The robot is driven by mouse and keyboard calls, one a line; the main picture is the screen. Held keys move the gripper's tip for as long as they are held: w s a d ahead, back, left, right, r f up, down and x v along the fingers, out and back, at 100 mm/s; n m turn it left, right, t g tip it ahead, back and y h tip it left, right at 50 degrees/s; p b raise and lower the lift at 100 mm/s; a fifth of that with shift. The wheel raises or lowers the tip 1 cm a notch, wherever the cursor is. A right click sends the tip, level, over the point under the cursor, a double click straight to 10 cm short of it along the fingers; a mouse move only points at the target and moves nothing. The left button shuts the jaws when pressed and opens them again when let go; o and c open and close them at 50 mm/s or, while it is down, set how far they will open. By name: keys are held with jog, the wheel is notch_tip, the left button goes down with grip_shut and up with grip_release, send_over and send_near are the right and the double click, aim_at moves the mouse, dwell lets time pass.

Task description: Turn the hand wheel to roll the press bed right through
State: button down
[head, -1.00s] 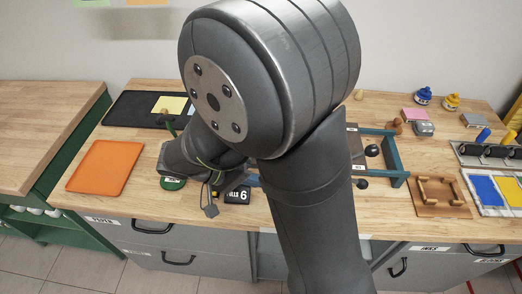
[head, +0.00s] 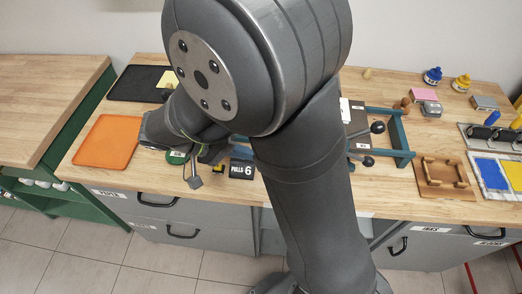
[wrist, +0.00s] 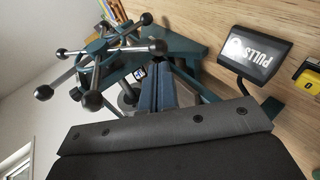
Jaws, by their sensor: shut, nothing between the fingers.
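In the wrist view the hand wheel (wrist: 88,57) shows at upper left, with metal spokes ending in black ball knobs, beside the dark teal press frame (wrist: 185,48). My gripper (wrist: 166,88) shows just right of the wheel, with its two blue-grey fingers together and empty. It appears apart from the knobs. In the head view my arm covers most of the press. Part of its teal frame (head: 402,140) and two black knobs (head: 377,127) show to the right of the arm. The fingers and the press bed cannot be made out clearly there.
A "PULLS 6" sign (head: 242,170) stands at the bench front; it also shows in the wrist view (wrist: 258,52). An orange tray (head: 107,142) and a black tray (head: 130,90) lie left. A wooden frame (head: 443,180) and ink bottles (head: 432,76) are right.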

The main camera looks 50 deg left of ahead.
jog(key=v, duration=0.9)
jog(key=w+d+r+m+g+y, duration=0.1)
jog(key=w+d+r+g+y, duration=0.45)
jog(key=r, duration=0.55)
jog(key=w+d+r+g+y, duration=0.25)
jog(key=w+r+g, duration=0.35)
jog(key=w+r, duration=0.35)
jog(key=shift+h, duration=0.4)
jog(key=f, duration=0.4)
jog(key=s+f, duration=0.1)
jog(key=f, duration=0.3)
jog(key=s+f, duration=0.1)
jog(key=f, duration=0.4)
jog(key=shift+s+a, duration=0.15)
jog(key=shift+a, duration=0.25)
